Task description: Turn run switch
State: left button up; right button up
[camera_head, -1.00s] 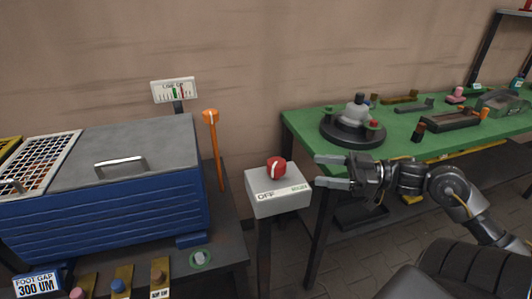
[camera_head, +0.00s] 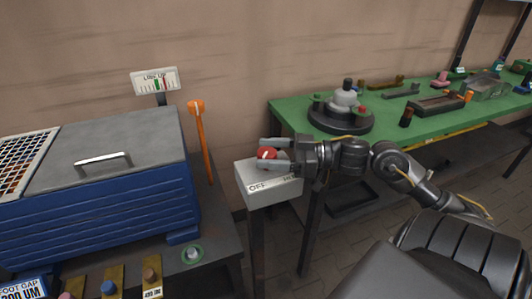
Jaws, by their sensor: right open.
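The run switch is a red knob (camera_head: 267,154) on top of a pale grey box (camera_head: 262,190) that stands on a dark post. The box front carries the word OFF at its left; the label at its right is partly cut off. My right gripper (camera_head: 266,154) is at the knob, with its two fingers open, one on the far side and one on the near side. The fingers hide part of the knob, and I cannot tell whether they touch it. My left gripper is not in view.
A blue machine with a grey lid (camera_head: 110,160) stands at the left, with an orange lever (camera_head: 203,140) beside it. A green workbench (camera_head: 390,127) with a round dark fixture (camera_head: 341,119) and several parts is behind my right arm.

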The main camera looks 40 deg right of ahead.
jog(key=shift+w+a, duration=0.35)
jog(key=c, duration=1)
jog(key=shift+r, duration=0.1)
